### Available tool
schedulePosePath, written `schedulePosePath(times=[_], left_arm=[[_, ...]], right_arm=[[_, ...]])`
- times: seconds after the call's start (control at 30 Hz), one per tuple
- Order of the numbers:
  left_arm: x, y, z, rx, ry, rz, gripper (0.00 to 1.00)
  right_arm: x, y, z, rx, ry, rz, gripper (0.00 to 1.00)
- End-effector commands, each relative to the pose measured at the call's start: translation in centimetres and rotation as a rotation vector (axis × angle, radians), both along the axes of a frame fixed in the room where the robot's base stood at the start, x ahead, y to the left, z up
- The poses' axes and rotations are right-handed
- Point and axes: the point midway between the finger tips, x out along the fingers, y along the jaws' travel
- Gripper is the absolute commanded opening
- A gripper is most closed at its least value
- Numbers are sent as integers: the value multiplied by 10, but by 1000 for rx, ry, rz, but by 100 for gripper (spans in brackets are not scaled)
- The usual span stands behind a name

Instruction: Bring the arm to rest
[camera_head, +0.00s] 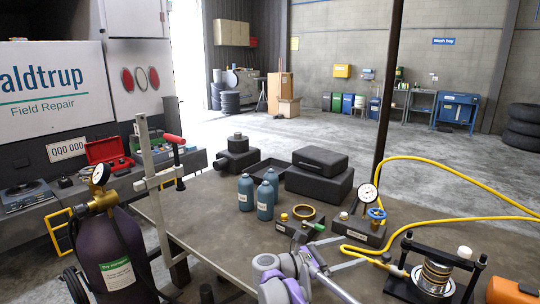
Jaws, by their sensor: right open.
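My right arm, purple and silver, comes in from the bottom middle of the head view. Its right gripper (354,249) is low over the front of the workbench (215,205). My left gripper is not in view.
A dark gas cylinder (110,255) stands left of the bench.

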Motion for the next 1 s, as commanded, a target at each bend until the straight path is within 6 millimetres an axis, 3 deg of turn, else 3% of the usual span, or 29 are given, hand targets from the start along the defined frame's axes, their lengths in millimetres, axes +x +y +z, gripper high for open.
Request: schedulePosePath(times=[0.03, 0.1, 0.27, 0.4, 0.53, 0.67, 0.77, 0.97, 1.0], left_arm=[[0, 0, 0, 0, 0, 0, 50], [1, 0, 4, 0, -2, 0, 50], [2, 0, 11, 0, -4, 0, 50], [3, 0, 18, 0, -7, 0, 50], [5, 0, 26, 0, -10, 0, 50], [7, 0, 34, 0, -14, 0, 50], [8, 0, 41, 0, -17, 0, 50], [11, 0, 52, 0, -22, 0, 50], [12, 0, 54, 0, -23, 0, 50]], right_arm=[[0, -1, 2, -4, 2, 5, 100], [9, -7, 32, -89, 67, 119, 100], [24, -4, 82, -316, 235, 353, 100], [24, 15, 119, -606, 440, 570, 100], [3, 46, 129, -970, 699, 772, 100], [-40, 75, 103, -1375, 992, 947, 100], [-87, 87, 62, -1693, 1224, 1068, 100], [-202, 76, -37, -2255, 1639, 1305, 100], [-224, 69, -55, 2262, -1645, -1307, 100]])
